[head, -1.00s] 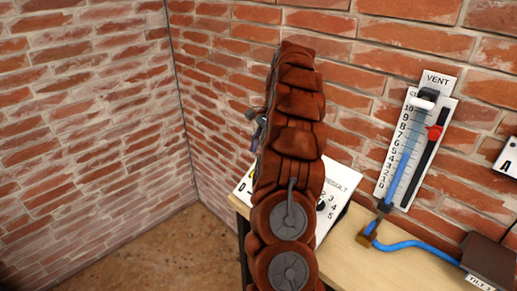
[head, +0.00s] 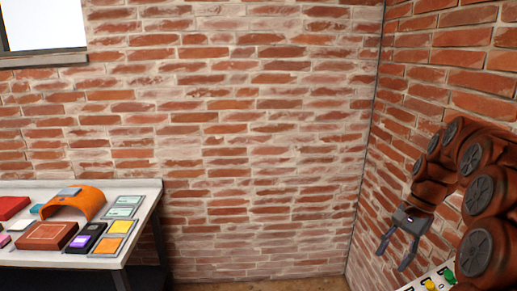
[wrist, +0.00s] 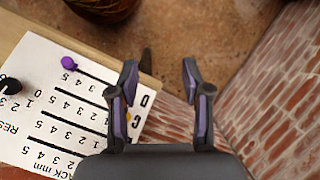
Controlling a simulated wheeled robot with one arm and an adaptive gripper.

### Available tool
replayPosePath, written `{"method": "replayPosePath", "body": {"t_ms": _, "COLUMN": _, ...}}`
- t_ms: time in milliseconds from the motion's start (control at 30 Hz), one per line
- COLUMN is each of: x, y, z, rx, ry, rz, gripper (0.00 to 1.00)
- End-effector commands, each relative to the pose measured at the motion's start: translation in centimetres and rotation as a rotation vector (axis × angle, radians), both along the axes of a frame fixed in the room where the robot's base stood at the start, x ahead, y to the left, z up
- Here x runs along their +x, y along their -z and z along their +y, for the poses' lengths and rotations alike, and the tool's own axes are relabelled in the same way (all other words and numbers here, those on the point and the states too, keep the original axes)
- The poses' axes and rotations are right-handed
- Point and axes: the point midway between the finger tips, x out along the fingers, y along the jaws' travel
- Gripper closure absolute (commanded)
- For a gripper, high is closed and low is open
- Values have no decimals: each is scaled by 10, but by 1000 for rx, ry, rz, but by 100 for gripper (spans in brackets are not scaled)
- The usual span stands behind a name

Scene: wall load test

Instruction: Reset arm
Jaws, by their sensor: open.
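My gripper (head: 398,250) shows at the right of the head view, at the end of my reddish-brown arm, its fingers pointing down. In the wrist view my gripper (wrist: 168,85) has its two dark, purple-sided fingers spread apart with nothing between them. Brown floor shows past the fingertips. A white panel with printed scales (wrist: 60,120) lies on the table to the left of the fingers in the wrist view. It has a purple knob (wrist: 68,63) and a black knob (wrist: 9,86).
A white table (head: 147,198) stands at the left in the head view. It holds an orange arch (head: 85,204), a reddish box (head: 45,236) and several coloured tiles. Brick walls meet in a corner right of centre. A window (head: 42,25) is at the upper left.

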Motion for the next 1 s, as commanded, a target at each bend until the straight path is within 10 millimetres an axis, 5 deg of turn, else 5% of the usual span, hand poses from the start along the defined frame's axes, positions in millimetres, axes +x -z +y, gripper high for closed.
{"method": "replayPosePath", "body": {"t_ms": 200, "x": -32, "y": -8, "z": 64, "rx": -27, "ry": -209, "rz": -27, "gripper": 52}}
{"method": "replayPosePath", "body": {"t_ms": 500, "x": -92, "y": -5, "z": 129, "rx": -73, "ry": -474, "rz": -60, "gripper": 52}}
{"method": "replayPosePath", "body": {"t_ms": 1000, "x": -216, "y": 32, "z": 183, "rx": -146, "ry": -870, "rz": -94, "gripper": 52}}
